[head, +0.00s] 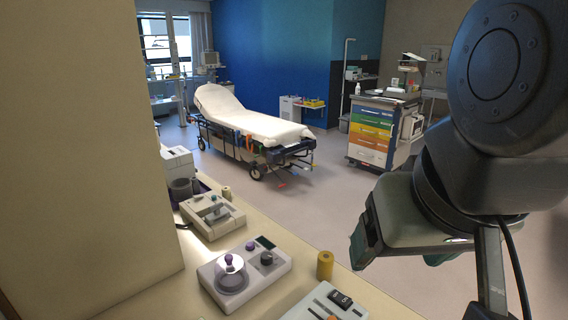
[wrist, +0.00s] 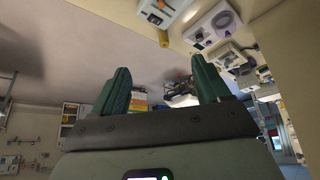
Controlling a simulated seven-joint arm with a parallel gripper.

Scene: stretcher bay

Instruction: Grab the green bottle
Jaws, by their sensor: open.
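I cannot make out a green bottle in either view. My gripper (head: 362,240) is at the right in the head view, held up beyond the counter's edge over the floor. In the wrist view its two dark green fingers stand wide apart, with nothing between the fingertips (wrist: 160,65). A yellow cylinder (head: 325,265) stands upright on the counter, left of and below my gripper in the head view. It also shows near the top of the wrist view (wrist: 164,38). A small white bottle (head: 357,88) stands on the far drawer cart.
The counter (head: 285,286) holds a device with a round dish (head: 245,272), another device (head: 211,214), a small tan cylinder (head: 226,193) and a grey device at the front. A wall (head: 80,150) blocks the left. A stretcher (head: 250,125) and cart (head: 372,130) stand beyond open floor.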

